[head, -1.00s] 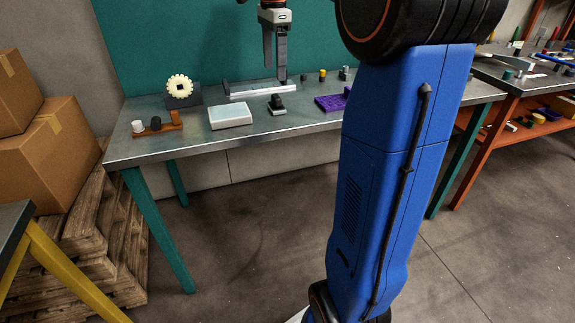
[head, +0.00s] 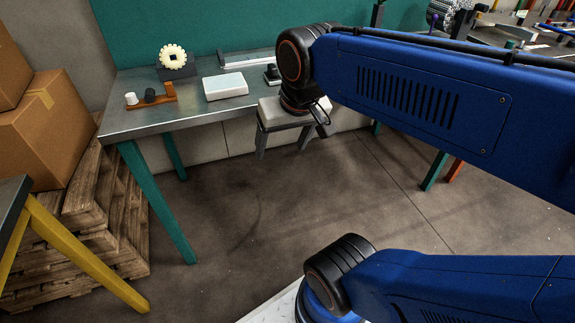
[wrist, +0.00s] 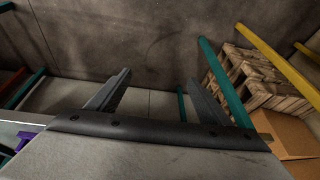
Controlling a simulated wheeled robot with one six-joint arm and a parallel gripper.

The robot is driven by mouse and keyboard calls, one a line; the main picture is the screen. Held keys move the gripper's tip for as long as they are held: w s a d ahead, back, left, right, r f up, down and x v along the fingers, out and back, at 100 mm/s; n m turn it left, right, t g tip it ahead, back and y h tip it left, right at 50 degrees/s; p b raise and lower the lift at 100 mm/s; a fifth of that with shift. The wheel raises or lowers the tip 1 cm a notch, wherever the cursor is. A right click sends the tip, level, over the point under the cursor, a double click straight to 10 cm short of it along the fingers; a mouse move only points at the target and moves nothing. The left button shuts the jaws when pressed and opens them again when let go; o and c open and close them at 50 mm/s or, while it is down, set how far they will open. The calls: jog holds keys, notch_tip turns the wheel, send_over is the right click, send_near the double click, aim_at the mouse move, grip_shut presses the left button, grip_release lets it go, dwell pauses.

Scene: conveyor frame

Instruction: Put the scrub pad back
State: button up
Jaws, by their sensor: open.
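My gripper (head: 283,146) is open and empty. It points down in front of the table's front edge, above the floor. I cannot tell for sure which thing is the scrub pad. A pale flat block (head: 226,87) lies on the metal tabletop (head: 140,118), to the left of my gripper. A small dark piece on a light base (head: 271,76) stands to its right, partly hidden behind my wrist.
A cream toothed wheel (head: 172,56) stands on a dark holder. A brown wooden rack (head: 160,100) with a white and a dark cylinder is at the table's left. A light rail (head: 245,57) lies at the back. Cardboard boxes (head: 45,130) on pallets stand left.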

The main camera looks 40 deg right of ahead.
jog(key=s+f+n, duration=0.1)
jog(key=s+f, duration=0.1)
jog(key=s+a+f+n, duration=0.1)
jog(key=f, duration=0.1)
jog(key=shift+s+n+t, duration=0.1)
jog(key=shift+n+t, duration=0.2)
